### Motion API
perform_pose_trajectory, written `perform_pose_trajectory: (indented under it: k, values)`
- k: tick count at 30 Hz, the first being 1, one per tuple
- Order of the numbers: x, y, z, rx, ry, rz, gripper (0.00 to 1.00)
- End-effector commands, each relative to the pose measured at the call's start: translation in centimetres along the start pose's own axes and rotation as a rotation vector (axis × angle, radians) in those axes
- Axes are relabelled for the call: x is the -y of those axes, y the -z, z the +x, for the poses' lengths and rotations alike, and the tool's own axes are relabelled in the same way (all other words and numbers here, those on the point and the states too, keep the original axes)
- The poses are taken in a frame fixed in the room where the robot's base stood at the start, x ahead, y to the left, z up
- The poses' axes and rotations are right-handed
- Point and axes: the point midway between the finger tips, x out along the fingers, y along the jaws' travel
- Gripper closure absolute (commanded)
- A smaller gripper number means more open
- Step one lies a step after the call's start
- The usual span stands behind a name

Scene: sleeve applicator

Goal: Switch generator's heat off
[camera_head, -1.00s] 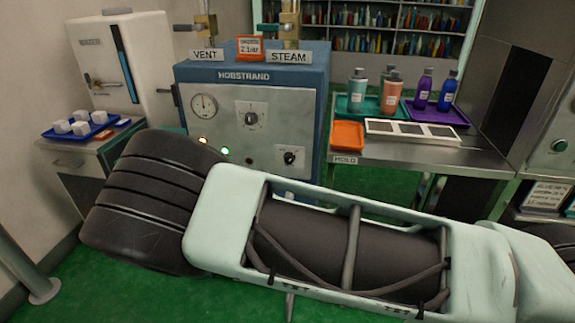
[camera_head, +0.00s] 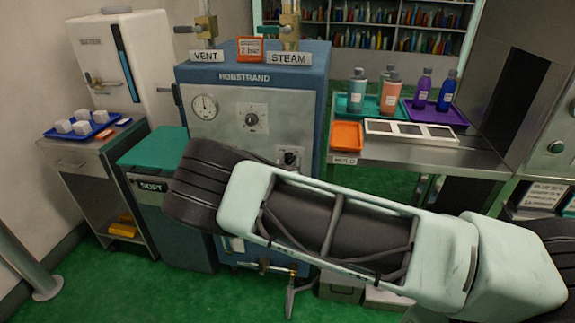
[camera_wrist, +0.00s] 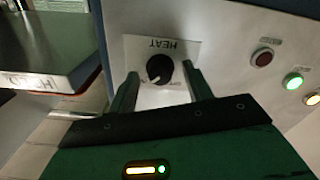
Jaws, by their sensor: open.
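The generator is a blue cabinet marked HOBSTRAND (camera_head: 250,78) with a grey front panel, in the head view. Its black heat knob (camera_wrist: 160,68) sits on a white plate marked HEAT, upside down in the wrist view; its pale pointer mark points to the lower left there. The knob also shows in the head view (camera_head: 289,157), just above my arm. My gripper (camera_wrist: 160,72) is open, its two green fingers on either side of the knob. I cannot tell whether they touch it. In the head view my arm hides the gripper.
A green lamp (camera_wrist: 292,80), a dark red one (camera_wrist: 262,57) and an amber one (camera_wrist: 312,99) sit beside the knob. A steel bench (camera_head: 440,158) with bottles and trays stands to the right. A teal-topped SOFT cabinet (camera_head: 155,150) stands left.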

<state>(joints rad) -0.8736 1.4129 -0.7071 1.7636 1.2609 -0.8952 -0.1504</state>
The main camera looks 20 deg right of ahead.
Motion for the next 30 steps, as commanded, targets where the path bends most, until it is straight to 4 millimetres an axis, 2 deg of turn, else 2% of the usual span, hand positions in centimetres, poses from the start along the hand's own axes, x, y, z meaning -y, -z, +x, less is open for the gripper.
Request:
perform_pose_trajectory:
  k: [4,5,9,20,30]
  values:
    - [0.0,-0.01,-0.01,0.0,0.0,0.0,0.5]
    - [0.0,-0.01,-0.02,0.0,0.0,0.0,0.55]
    - [0.0,-0.01,-0.04,0.0,0.0,0.0,0.94]
    - [0.03,-0.08,-0.06,0.0,0.0,-0.034,0.94]
    - [0.08,-0.17,-0.07,-0.001,0.0,-0.249,0.94]
